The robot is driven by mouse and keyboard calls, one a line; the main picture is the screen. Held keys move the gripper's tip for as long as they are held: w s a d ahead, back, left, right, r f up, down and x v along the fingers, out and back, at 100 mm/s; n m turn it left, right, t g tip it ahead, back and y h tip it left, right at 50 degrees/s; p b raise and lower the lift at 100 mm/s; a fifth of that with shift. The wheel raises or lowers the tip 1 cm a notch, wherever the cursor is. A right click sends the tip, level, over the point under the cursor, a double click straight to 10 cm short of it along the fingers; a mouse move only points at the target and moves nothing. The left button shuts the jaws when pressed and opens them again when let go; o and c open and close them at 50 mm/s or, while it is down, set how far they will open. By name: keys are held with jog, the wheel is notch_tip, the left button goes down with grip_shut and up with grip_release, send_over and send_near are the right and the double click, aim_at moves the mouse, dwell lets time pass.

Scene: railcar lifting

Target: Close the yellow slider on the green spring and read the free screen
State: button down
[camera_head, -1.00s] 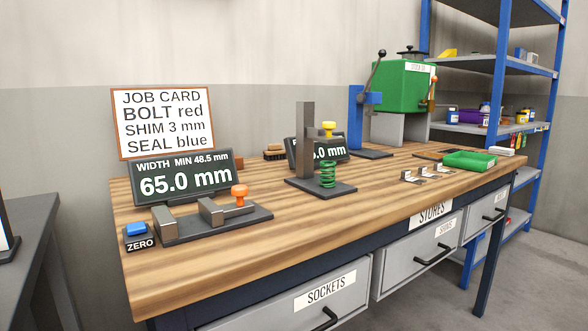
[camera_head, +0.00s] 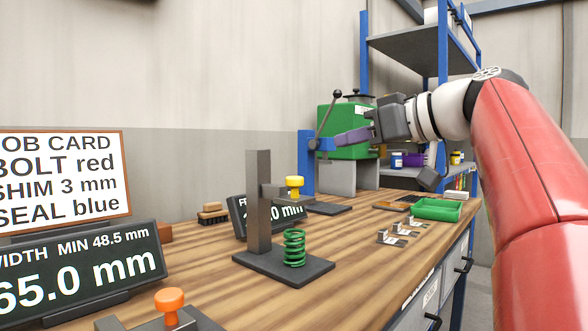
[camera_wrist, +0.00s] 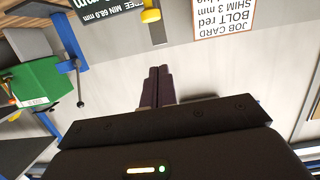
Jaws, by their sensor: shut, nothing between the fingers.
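The yellow slider knob (camera_head: 294,186) sits on an arm of the grey post, above the green spring (camera_head: 294,247), with a clear gap between them. The spring stands upright on the dark base plate. The free screen (camera_head: 267,214) is behind the post, which hides part of its digits. In the wrist view the free screen (camera_wrist: 102,8) appears upside down and cut off, with "MIN 68.9 mm" legible. The yellow knob (camera_wrist: 151,14) shows beside it. My gripper (camera_head: 338,139) is shut and empty, in the air behind and right of the post, in front of the green press.
The width screen (camera_head: 80,270) reads 65.0 mm, beside an orange knob (camera_head: 170,300). The job card (camera_head: 60,180) stands behind. A green tray (camera_head: 438,210) and small metal brackets (camera_head: 397,230) lie right. A blue-framed green press (camera_head: 345,130) stands at the back.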

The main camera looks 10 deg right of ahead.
send_over(305, 199)
jog(key=f, duration=0.3)
jog(key=shift+s+a+f, duration=0.1)
jog(key=shift+s+f, duration=0.1)
jog(key=shift+f, duration=0.2)
jog(key=shift+f+b, duration=0.35)
jog(key=shift+f, duration=0.5)
jog(key=shift+f, duration=0.1)
